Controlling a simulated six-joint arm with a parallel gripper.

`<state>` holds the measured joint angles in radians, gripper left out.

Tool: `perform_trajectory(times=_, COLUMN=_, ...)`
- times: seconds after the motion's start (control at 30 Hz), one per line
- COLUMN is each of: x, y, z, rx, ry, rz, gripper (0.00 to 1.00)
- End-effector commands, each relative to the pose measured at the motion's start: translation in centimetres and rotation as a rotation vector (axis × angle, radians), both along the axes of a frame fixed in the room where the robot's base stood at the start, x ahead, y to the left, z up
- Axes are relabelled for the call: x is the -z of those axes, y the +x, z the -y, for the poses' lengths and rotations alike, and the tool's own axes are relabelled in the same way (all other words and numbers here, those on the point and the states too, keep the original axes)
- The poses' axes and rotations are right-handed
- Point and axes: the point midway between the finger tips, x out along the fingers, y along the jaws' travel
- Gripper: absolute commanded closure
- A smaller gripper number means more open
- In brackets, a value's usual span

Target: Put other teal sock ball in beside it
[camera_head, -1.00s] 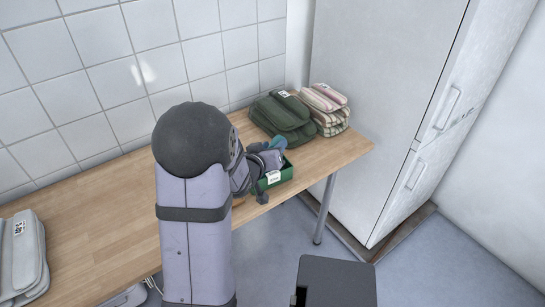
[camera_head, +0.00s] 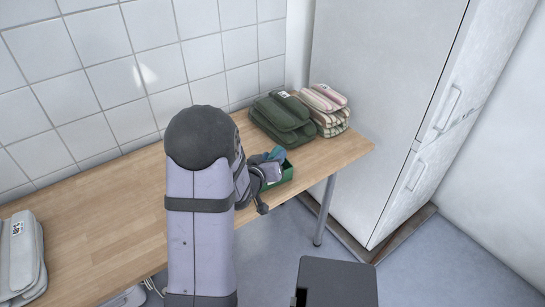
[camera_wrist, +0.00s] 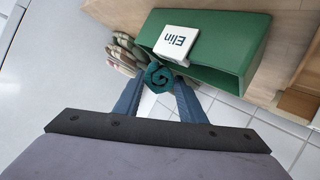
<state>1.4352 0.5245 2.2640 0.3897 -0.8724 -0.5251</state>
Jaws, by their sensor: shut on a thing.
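A teal sock ball (camera_wrist: 158,77) with a spiral fold is held between the blue fingers of my gripper (camera_wrist: 158,88) in the wrist view. The green box (camera_wrist: 250,42) with a white "Elin" label (camera_wrist: 178,43) is just beyond the ball. In the head view, the green box (camera_head: 287,178) stands near the table's front edge, and my gripper (camera_head: 274,159) is over its left part with teal showing at its tip. The arm hides part of the box. I cannot make out another sock ball inside it.
A folded dark green stack (camera_head: 282,119) and a striped stack (camera_head: 325,108) lie behind the box. Grey folded cloth (camera_head: 22,258) lies at the far left. A tiled wall (camera_head: 130,70) backs the wooden table (camera_head: 110,225); a white cabinet (camera_head: 370,110) stands right. The table's middle left is clear.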

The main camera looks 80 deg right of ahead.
Motion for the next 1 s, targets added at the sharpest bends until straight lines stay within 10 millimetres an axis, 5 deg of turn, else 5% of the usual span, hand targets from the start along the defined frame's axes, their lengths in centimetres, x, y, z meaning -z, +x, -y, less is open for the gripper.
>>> perform_trajectory(times=0.33, x=0.6, y=0.0, z=0.0, rx=0.0, ry=-0.001, rz=0.0, gripper=0.89)
perform_trajectory(times=0.37, x=0.7, y=0.0, z=0.0, rx=0.0, ry=0.0, rz=0.0, gripper=0.61)
perform_trajectory(times=0.43, x=0.7, y=0.0, z=0.0, rx=0.0, ry=0.0, rz=0.0, gripper=0.44)
perform_trajectory(times=1.0, x=-1.0, y=0.1, z=-0.2, rx=0.0, ry=-0.001, rz=0.0, gripper=0.44)
